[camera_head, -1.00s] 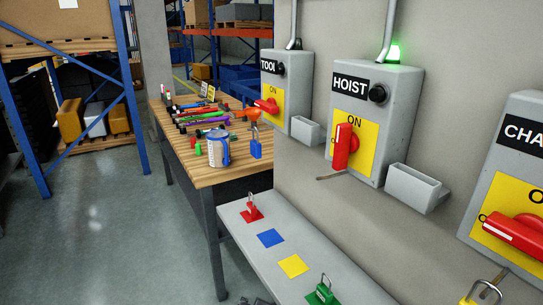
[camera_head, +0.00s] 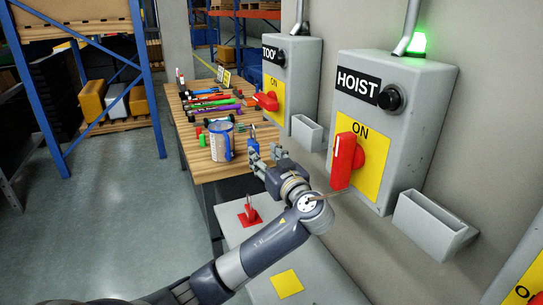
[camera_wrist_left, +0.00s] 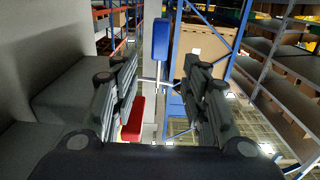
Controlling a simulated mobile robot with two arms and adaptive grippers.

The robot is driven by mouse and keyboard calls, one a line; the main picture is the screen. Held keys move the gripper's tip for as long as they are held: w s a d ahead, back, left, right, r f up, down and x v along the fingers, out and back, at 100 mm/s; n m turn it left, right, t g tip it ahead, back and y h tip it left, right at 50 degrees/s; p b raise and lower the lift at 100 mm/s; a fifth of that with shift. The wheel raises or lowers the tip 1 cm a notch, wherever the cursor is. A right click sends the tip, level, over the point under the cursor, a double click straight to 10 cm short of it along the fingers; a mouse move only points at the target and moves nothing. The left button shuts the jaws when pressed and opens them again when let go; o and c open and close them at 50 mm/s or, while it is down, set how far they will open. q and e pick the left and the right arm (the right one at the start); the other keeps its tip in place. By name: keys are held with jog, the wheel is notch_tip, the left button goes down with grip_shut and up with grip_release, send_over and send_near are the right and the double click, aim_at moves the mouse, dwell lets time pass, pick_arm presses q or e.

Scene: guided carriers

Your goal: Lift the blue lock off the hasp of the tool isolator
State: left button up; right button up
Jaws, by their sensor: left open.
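No contact with the lock is visible. The hasp is too small to make out clearly. My right gripper is not in view.
The hoist isolator (camera_head: 390,120) with its red handle stands close to the right of my left arm. A grey shelf (camera_head: 240,237) below holds a red lock (camera_head: 249,212) and a yellow square (camera_head: 286,283). A wooden table (camera_head: 206,167) with tools and a can (camera_head: 221,142) is behind.

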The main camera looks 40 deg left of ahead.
aim_at(252, 140)
pick_arm(q)
jog(key=p+x, duration=0.1)
jog(key=x, duration=0.3)
jog(key=shift+w+a+r, duration=0.1)
jog(key=shift+w+a, duration=0.1)
jog(key=shift+a, duration=0.15)
jog(key=p+x, duration=0.1)
jog(key=x, duration=0.2)
jog(key=shift+w+a, duration=0.2)
jog(key=shift+a, duration=0.15)
jog(key=shift+w+a+p, duration=0.35)
jog(key=shift+a, duration=0.15)
jog(key=shift+a+f, duration=0.1)
jog(key=shift+f, duration=0.15)
jog(key=shift+c, duration=0.3)
jog(key=c, duration=0.9)
grip_shut()
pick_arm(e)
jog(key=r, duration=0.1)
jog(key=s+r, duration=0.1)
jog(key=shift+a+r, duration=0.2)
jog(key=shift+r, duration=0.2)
